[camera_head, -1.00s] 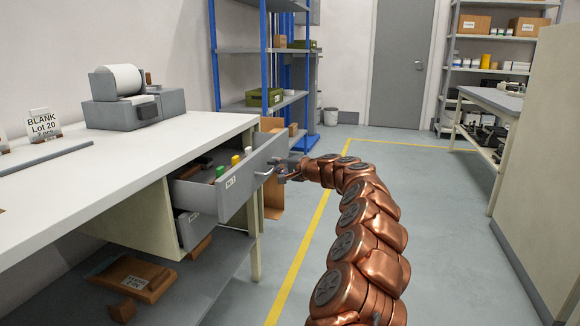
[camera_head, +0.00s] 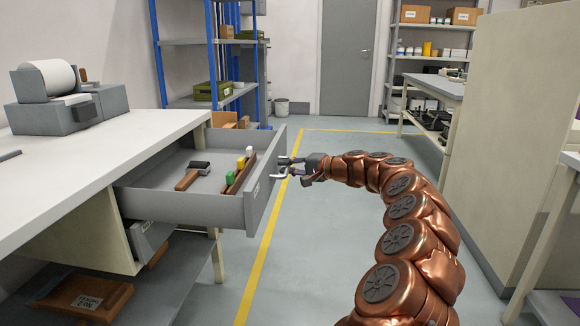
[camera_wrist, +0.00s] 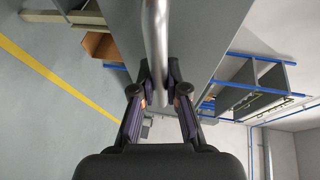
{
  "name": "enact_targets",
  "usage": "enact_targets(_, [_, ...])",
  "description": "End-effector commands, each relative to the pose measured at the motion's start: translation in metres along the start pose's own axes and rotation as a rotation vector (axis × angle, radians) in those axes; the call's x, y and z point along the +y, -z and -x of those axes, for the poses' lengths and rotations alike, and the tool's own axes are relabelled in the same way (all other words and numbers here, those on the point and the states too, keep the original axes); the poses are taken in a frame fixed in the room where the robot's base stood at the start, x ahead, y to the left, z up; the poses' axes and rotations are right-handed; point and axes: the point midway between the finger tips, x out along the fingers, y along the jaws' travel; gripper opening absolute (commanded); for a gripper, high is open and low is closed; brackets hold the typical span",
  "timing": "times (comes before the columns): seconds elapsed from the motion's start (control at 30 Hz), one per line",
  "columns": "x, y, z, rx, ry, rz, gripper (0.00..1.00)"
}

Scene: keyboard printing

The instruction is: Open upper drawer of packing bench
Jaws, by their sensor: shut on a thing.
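The upper drawer (camera_head: 170,208) of the packing bench (camera_head: 120,150) is pulled well out from under the white top. Its grey front panel (camera_head: 262,185) faces right and has a curved metal handle (camera_head: 282,172). My gripper (camera_head: 290,168) is at the front panel, with its fingers on the handle. In the wrist view the handle (camera_wrist: 155,45) runs down between the two fingertips, and my gripper (camera_wrist: 160,90) is shut on it. Inside the drawer lie a dark-headed tool with a wooden handle (camera_head: 190,177) and a wooden strip with white, yellow and green pieces (camera_head: 240,172).
A grey device with a paper roll (camera_head: 55,95) stands on the bench. Blue shelving (camera_head: 157,60) stands behind. Open floor (camera_head: 310,240) lies right of the drawer; a beige cabinet (camera_head: 510,130) bounds it farther right.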

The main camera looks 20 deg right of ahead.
Motion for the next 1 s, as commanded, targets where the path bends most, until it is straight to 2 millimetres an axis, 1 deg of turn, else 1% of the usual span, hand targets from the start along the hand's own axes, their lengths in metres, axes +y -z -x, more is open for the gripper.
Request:
enact_targets(0.03, [0.0,-0.003,-0.002,-0.009,-0.001,0.0,0.0])
enact_targets(0.3, [0.001,-0.002,-0.001,-0.007,-0.001,0.0,0.0])
enact_targets(0.33, [0.001,-0.003,-0.001,-0.007,-0.001,0.0,0.16])
enact_targets(0.5, [0.001,-0.001,-0.001,-0.004,-0.001,0.0,0.34])
enact_targets(0.57, [0.001,-0.001,-0.001,-0.003,-0.001,0.0,0.39])
enact_targets(0.87, [0.0,0.0,0.001,-0.001,0.0,-0.001,0.39])
enact_targets(1.0, [0.0,0.0,0.009,0.0,0.001,-0.001,0.39])
